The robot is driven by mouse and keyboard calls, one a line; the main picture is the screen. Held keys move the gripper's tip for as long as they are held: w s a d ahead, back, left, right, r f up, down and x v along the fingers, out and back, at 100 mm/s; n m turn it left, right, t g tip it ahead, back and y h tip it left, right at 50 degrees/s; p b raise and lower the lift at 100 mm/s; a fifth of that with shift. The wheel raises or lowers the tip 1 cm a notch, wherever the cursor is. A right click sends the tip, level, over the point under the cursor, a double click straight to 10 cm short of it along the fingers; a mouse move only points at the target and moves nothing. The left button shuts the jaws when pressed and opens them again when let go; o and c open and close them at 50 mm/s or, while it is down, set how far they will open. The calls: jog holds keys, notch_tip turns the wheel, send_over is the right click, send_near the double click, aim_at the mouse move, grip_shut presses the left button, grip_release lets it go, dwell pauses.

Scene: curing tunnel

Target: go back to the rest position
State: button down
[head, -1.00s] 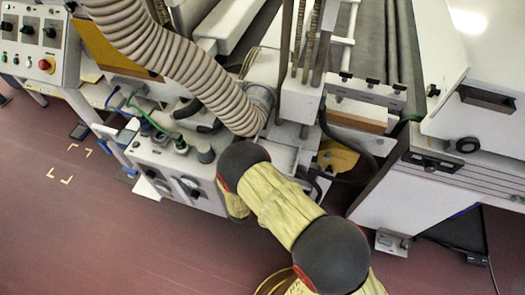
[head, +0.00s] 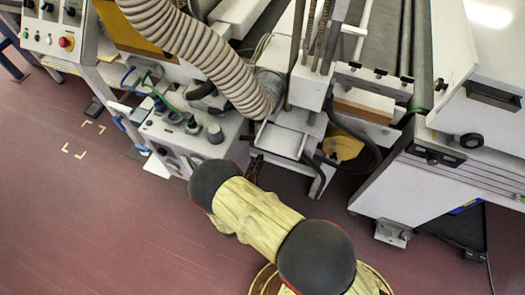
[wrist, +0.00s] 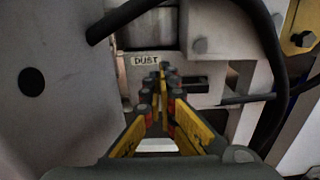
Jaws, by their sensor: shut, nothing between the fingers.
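My gripper (wrist: 160,80) is shut and empty. In the wrist view its yellow and dark fingers reach forward and meet in front of a pale machine part with a label reading DUST (wrist: 146,60). I cannot tell whether the fingertips touch that part. In the head view my arm in its yellow cover (head: 255,215) lies over the floor in front of the machine. Only a small dark part of the gripper (head: 255,168) shows past the arm, just below a pale open-topped box (head: 283,139).
A grey control box (head: 180,135) with cables and a ribbed hose (head: 205,50) stand left of the arm. A white machine cabinet (head: 430,185) is at the right. In the wrist view a black cable (wrist: 268,70) hangs close at the right. Red floor (head: 110,220) is free at lower left.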

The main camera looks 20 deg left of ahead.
jog(key=shift+s, duration=0.25)
